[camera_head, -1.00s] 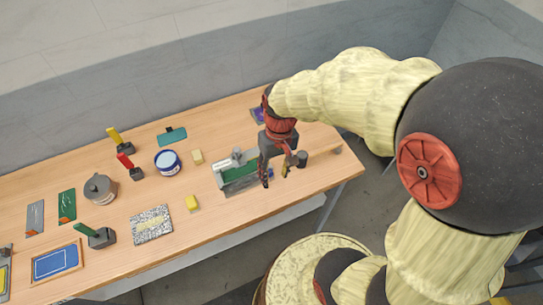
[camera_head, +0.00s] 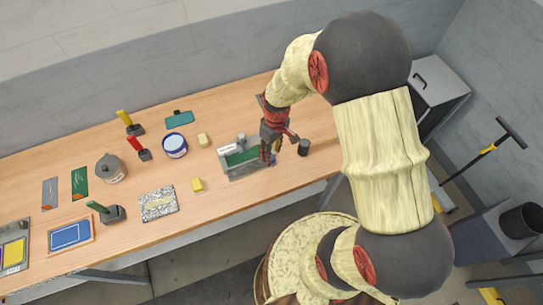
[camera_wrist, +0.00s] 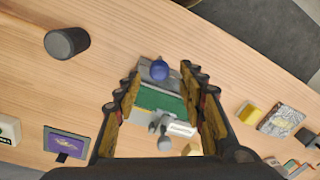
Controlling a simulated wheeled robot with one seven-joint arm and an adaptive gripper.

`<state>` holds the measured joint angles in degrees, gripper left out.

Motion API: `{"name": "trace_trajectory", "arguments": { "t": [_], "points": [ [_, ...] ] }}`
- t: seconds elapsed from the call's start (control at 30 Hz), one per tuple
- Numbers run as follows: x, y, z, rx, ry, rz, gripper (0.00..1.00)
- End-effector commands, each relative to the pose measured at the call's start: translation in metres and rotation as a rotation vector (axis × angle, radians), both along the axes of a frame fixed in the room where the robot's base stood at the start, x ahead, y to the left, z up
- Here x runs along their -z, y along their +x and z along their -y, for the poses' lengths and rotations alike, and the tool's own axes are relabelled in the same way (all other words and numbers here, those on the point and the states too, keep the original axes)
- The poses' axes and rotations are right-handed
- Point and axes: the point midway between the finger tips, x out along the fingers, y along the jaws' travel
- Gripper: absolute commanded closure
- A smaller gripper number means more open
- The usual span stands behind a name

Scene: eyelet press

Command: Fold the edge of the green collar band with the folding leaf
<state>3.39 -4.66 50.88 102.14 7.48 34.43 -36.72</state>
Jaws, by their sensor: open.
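The eyelet press (camera_head: 237,174) is a grey fixture near the middle right of the bench, with the green collar band (camera_head: 244,156) lying in it. In the wrist view the green band (camera_wrist: 160,101) shows between my fingers, with a blue round knob (camera_wrist: 160,70) at the press's edge. I cannot tell which part is the folding leaf. My gripper (camera_head: 268,156) is at the right end of the press; in the wrist view my gripper (camera_wrist: 160,88) has its fingers apart with nothing held between them. In the head view it hides the press's right end.
A purple-screened panel (camera_wrist: 66,145) lies near the press. Bench is bare right of the cup.

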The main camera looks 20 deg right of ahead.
Motion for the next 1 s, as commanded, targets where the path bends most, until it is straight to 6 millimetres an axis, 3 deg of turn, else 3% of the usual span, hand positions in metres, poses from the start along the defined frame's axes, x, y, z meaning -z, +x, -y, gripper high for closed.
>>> {"name": "trace_trajectory", "arguments": {
  "t": [0.23,0.57,1.0],
  "points": [
    [0.027,-0.001,-0.002,0.002,0.0,0.001,0.59],
    [0.032,-0.001,-0.002,0.002,-0.001,0.001,0.59],
    [0.032,-0.001,-0.002,0.002,-0.001,0.001,0.83]
  ]
}}
